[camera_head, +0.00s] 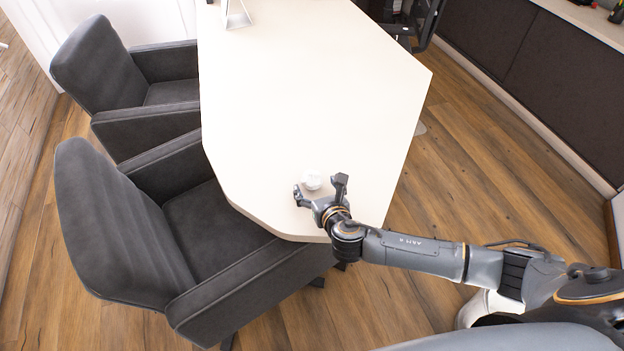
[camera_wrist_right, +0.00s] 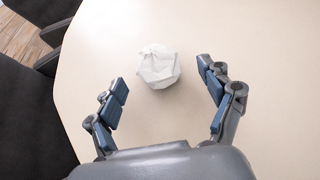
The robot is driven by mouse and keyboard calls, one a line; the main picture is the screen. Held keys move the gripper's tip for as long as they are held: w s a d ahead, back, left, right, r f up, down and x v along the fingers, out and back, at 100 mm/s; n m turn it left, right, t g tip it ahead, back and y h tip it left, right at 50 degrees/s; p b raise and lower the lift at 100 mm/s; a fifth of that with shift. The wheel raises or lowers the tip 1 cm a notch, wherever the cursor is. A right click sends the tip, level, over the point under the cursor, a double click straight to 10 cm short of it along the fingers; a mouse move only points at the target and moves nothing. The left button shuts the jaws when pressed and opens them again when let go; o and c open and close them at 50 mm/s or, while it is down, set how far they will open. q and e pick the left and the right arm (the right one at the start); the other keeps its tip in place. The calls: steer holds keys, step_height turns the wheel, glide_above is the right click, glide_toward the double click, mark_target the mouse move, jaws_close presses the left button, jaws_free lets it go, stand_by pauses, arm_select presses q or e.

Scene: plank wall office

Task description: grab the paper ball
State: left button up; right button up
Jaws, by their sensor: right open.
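The white, crumpled paper ball (camera_head: 312,180) lies on the pale table (camera_head: 310,90), near its front end. My right gripper (camera_head: 320,190) is open beside the ball, on its near side. In the right wrist view the paper ball (camera_wrist_right: 158,67) sits ahead of and between the two spread fingers of my right gripper (camera_wrist_right: 166,90). I see bare table between the ball and each finger. My left gripper is not in view.
Two dark grey armchairs (camera_head: 120,225) (camera_head: 115,75) stand along the table's left side. A dark cabinet (camera_head: 530,60) runs along the right. A small white stand (camera_head: 236,14) is at the table's far end. The tabletop around the ball is clear.

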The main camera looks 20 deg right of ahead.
mark_target(315, 185)
steer(key=x, duration=0.4)
steer(key=shift+a, duration=0.1)
steer(key=c, duration=0.9)
steer(key=shift+r, duration=0.2)
